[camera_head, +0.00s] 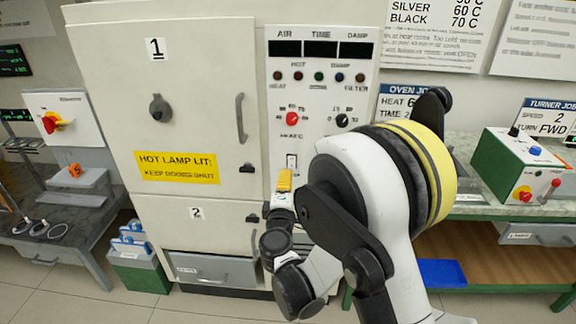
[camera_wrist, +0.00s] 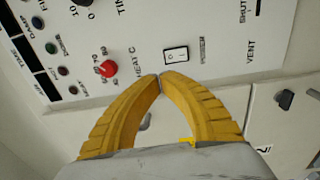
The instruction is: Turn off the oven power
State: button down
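The oven (camera_head: 185,110) is a large cream cabinet with a control panel (camera_head: 360,85) on its right side. The power switch (camera_head: 291,160) is a small white rocker low on the panel, and in the wrist view (camera_wrist: 176,54) it shows in a black frame beside the word POWER. Which way the rocker is tipped is hard to tell. My gripper (camera_wrist: 160,76) has its two yellow fingertips together, with nothing between them. The tips appear just beside the switch in the wrist view; contact cannot be seen. In the head view my gripper (camera_head: 285,178) is just below the switch.
A red heat knob (camera_wrist: 108,69) and a dark time knob (camera_head: 342,120) sit near the switch. Oven door handles (camera_head: 241,118) stick out on the left. A green-and-white turner box (camera_head: 515,165) stands on the right bench. A blue tray (camera_head: 441,273) lies below.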

jog(key=shift+s+r, duration=0.2)
jog(key=shift+s, duration=1.35)
jog(key=s+d+r+m+g+h, duration=0.1)
jog(key=s+d+r+m+g, duration=0.15)
jog(key=d, duration=0.35)
jog(key=s+d+r+m+g+h, duration=0.1)
jog(key=s+d+m+g, duration=0.1)
jog(key=d+m, duration=0.3)
jog(key=s+d+r+m+g+h, duration=0.2)
jog(key=d, duration=0.6)
jog(key=s+d+f+m+g+y, duration=0.1)
jog(key=s+m, duration=0.3)
jog(key=s, duration=0.7)
jog(key=s+d+f+m+g+y, duration=0.1)
jog(key=s+d+m+g+y, duration=0.1)
jog(key=s, duration=1)
jog(key=shift+f+m+g+y, duration=0.15)
jog(key=shift+m+g+y, duration=0.65)
jog(key=shift+m+g, duration=0.2)
jog(key=shift+w, duration=0.1)
